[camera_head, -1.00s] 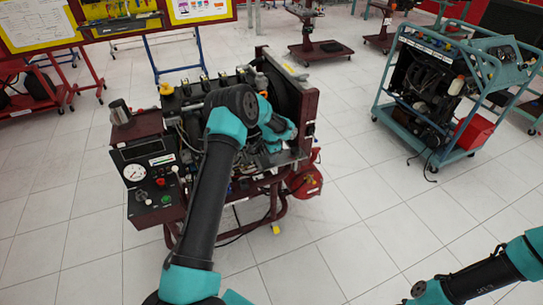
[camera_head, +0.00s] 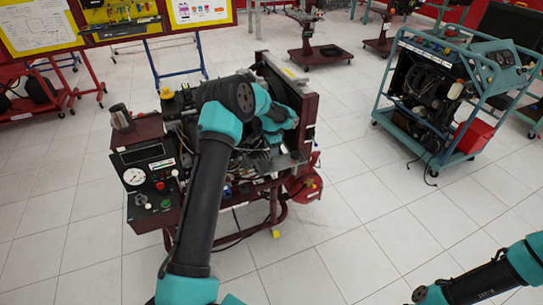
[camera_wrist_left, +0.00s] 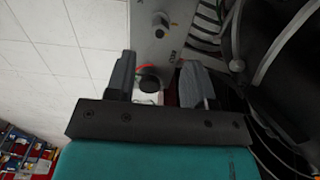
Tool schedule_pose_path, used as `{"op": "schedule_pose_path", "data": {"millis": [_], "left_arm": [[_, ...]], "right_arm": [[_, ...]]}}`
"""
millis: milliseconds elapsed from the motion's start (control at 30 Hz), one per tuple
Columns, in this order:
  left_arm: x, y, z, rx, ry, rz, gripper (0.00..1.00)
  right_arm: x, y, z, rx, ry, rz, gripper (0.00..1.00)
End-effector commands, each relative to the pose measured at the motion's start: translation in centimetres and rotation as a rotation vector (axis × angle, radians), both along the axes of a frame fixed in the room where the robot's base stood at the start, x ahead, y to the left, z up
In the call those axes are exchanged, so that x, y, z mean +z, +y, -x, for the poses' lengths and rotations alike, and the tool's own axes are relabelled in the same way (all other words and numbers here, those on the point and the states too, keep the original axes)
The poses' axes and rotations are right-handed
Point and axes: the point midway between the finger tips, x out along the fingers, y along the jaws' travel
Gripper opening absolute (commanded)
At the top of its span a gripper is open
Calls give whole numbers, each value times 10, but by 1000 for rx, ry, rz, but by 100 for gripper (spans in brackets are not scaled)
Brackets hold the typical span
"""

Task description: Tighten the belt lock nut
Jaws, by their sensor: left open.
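The engine trainer stands in the middle of the head view, with a dark red control panel (camera_head: 155,172) at its left. My left arm reaches over it, and the left gripper is down among the engine parts, its fingers hard to make out there. In the left wrist view the left gripper (camera_wrist_left: 158,80) is open, its two dark fingers apart. A round black part (camera_wrist_left: 150,79) shows between the fingers, in front of a grey metal plate (camera_wrist_left: 160,45) with a small bolt head (camera_wrist_left: 160,19). I cannot tell which part is the belt lock nut.
Dark curved hoses or belts (camera_wrist_left: 285,50) crowd the right of the left wrist view. A dark red upright panel (camera_head: 305,122) edges the trainer's right side. A teal engine cart (camera_head: 430,100) stands at the right. Tiled floor (camera_head: 350,230) is clear in front.

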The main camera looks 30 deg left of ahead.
Motion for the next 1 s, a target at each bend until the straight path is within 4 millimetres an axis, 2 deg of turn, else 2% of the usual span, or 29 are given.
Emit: {"op": "schedule_pose_path", "data": {"millis": [33,300,500,700,1000], "left_arm": [[11,0,-1,-1,-2,-1,49],[63,0,0,-1,-3,0,49],[92,0,0,0,-1,0,49],[102,0,0,-1,1,0,49],[102,0,0,-1,1,0,49]], "right_arm": [[0,0,0,0,0,0,43],[0,0,0,0,0,0,43],[0,0,0,0,0,0,43],[0,0,0,0,0,0,43],[0,0,0,0,0,0,43]]}}
